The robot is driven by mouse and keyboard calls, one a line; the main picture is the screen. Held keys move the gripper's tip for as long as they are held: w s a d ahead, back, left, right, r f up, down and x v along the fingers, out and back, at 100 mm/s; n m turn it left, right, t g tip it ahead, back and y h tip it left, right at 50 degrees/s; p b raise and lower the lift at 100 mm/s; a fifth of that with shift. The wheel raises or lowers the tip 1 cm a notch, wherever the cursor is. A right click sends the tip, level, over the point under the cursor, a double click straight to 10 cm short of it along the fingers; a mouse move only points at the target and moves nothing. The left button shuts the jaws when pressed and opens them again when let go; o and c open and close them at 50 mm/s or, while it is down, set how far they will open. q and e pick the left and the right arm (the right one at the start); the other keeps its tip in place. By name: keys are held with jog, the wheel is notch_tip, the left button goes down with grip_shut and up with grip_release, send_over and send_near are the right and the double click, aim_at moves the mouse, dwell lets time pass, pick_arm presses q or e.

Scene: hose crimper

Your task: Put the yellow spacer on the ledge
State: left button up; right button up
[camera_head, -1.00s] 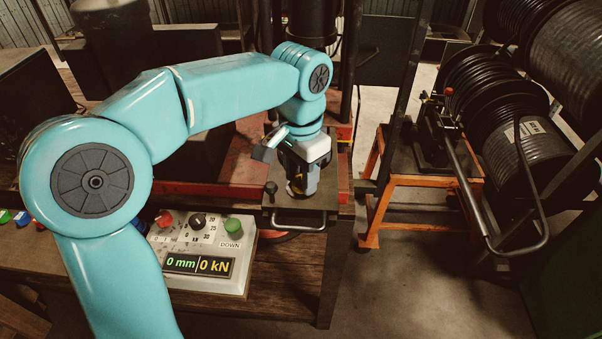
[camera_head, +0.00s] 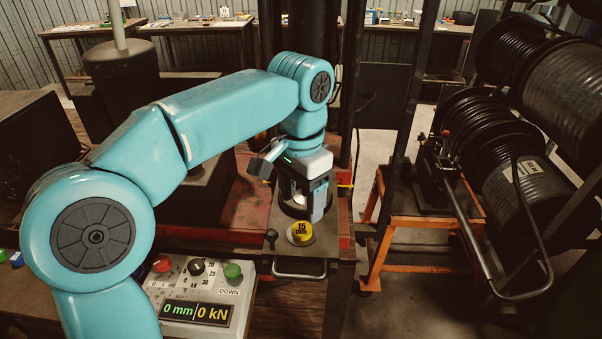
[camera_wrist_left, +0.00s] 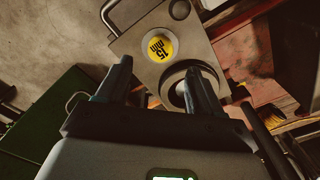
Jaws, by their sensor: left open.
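The yellow spacer (camera_head: 302,230), a round disc marked 15 mm, lies flat on a grey metal plate (camera_head: 318,262) with a bar handle at its front edge. This plate juts out like a ledge at the front of the press. The spacer also shows in the left wrist view (camera_wrist_left: 159,46), just beyond the fingertips. My left gripper (camera_head: 306,208) is open and empty, behind and above the spacer, apart from it. In the left wrist view its two fingers (camera_wrist_left: 160,75) stand wide, with a dark round opening in the plate partly hidden behind one finger. My right gripper is not in view.
A control box (camera_head: 195,290) with knobs and a display of 0 mm and 0 kN stands left of the plate. An orange stand (camera_head: 425,235) and black hose reels (camera_head: 515,150) are at right. Dark press posts (camera_head: 345,110) rise behind my gripper.

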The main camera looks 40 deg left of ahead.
pick_arm(q)
notch_tip(320, 180, up, 6)
jog(key=shift+f+p, duration=0.15)
jog(key=shift+p, duration=0.3)
dwell(0.3)
